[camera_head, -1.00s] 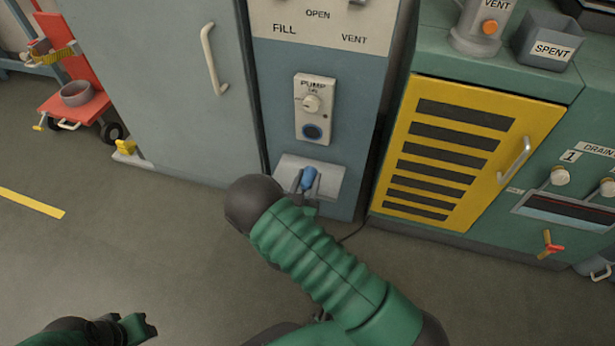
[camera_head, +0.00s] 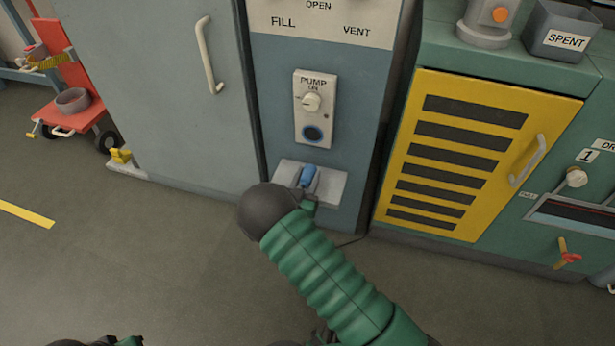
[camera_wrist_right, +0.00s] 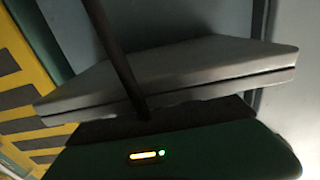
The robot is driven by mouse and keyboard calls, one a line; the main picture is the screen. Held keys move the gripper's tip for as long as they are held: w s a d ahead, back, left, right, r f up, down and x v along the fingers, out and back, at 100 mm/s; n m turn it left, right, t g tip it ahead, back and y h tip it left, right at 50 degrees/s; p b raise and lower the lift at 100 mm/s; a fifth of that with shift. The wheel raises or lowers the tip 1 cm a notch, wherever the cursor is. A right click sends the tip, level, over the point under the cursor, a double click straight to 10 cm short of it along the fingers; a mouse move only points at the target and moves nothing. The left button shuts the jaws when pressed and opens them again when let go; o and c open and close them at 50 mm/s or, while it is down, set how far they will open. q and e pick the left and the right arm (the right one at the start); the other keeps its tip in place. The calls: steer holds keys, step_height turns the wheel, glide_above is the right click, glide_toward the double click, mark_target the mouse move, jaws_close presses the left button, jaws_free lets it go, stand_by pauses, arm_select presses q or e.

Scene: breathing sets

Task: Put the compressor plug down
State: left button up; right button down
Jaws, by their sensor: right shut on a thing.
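The compressor plug (camera_head: 308,175) is the small blue piece at the pale grey shelf (camera_head: 332,188) low on the blue-grey pump cabinet. My right gripper (camera_head: 307,182) is shut on it, over the shelf. My dark wrist and green arm hide part of the gripper and the shelf's front. I cannot tell whether the plug touches the shelf. The right wrist view shows the shelf (camera_wrist_right: 200,65) edge close up and a dark cable (camera_wrist_right: 115,50) crossing it; the plug is hidden there. My left gripper (camera_head: 125,341) is mostly cut off at the bottom edge.
The pump panel (camera_head: 315,107) with its knob is just above the shelf. A yellow slatted door (camera_head: 455,150) stands to the right, a grey door (camera_head: 160,90) to the left. A red cart (camera_head: 75,105) is at far left. The floor in front is clear.

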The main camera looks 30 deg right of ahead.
steer(key=shift+s+f, duration=0.1)
steer(key=shift+f, duration=0.15)
